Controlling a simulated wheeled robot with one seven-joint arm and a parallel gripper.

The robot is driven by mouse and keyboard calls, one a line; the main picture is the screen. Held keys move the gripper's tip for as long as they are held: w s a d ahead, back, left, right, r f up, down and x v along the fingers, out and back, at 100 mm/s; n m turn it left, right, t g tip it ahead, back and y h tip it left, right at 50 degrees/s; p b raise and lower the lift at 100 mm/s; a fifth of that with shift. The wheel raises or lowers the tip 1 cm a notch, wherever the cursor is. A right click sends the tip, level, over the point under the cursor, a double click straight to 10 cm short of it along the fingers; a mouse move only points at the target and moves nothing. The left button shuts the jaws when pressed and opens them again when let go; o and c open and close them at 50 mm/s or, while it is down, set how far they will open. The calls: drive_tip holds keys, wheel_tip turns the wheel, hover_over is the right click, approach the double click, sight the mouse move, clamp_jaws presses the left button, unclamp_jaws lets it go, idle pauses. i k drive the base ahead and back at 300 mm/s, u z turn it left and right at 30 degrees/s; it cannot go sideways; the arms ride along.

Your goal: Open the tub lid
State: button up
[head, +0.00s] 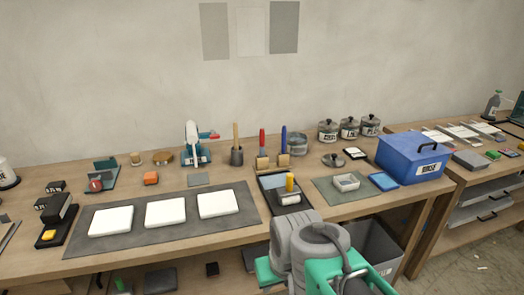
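The blue tub (407,170) stands at the right end of the long workbench, with a white label on its front that seems to read RINSE. Grey and teal links of my arm show at the bottom, in front of the bench and left of the tub. My gripper's fingers do not show in this view.
Several lidded jars (349,128) stand behind and left of the tub. A blue tray (383,181) and a small white dish (346,182) lie close to its left. A grey bin (375,248) is below the bench edge. A second table (478,175) adjoins at right.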

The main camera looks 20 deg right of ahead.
sight(414, 146)
drive_tip(key=z, duration=1.95)
drive_tip(key=i, duration=1.35)
drive_tip(key=u, duration=0.85)
drive_tip(key=i, duration=0.5)
drive_tip(key=u, duration=0.45)
